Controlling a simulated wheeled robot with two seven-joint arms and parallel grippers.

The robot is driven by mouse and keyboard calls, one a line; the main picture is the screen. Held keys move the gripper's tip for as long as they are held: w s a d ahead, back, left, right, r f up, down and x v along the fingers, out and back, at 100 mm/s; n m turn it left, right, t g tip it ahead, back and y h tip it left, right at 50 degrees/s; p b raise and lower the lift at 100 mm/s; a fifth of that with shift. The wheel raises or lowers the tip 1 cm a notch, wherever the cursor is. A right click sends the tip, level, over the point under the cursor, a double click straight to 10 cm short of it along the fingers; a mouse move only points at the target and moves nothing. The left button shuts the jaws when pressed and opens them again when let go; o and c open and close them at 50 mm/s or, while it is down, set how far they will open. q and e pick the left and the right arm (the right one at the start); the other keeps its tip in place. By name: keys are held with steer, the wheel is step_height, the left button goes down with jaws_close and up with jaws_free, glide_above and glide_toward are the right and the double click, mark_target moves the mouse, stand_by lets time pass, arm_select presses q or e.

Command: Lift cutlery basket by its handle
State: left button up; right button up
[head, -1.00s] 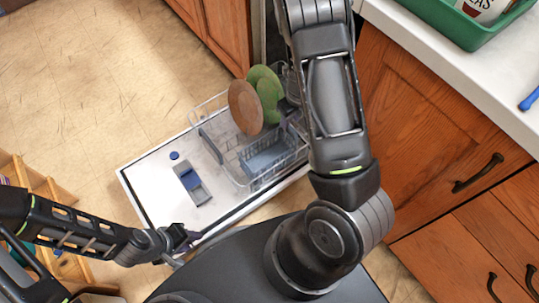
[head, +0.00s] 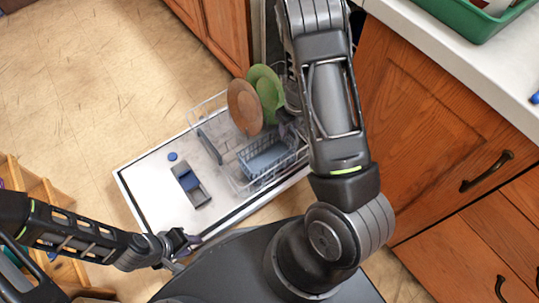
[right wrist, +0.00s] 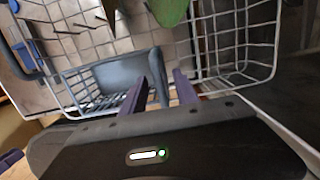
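The cutlery basket (head: 262,163) is a blue-grey slatted box at the near side of the wire dish rack in the head view. In the right wrist view the basket (right wrist: 124,72) sits left of my gripper. In the head view my right arm partly hides this gripper. My left gripper (head: 186,250) is empty and appears open, near the door's front edge.
A brown plate (head: 244,106) and green plates (head: 265,88) stand in the wire rack (head: 222,178) behind the basket. The rack lies over the open white dishwasher door (head: 150,196).

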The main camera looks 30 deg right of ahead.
stand_by(0.3)
jaws_close()
stand_by(1.3)
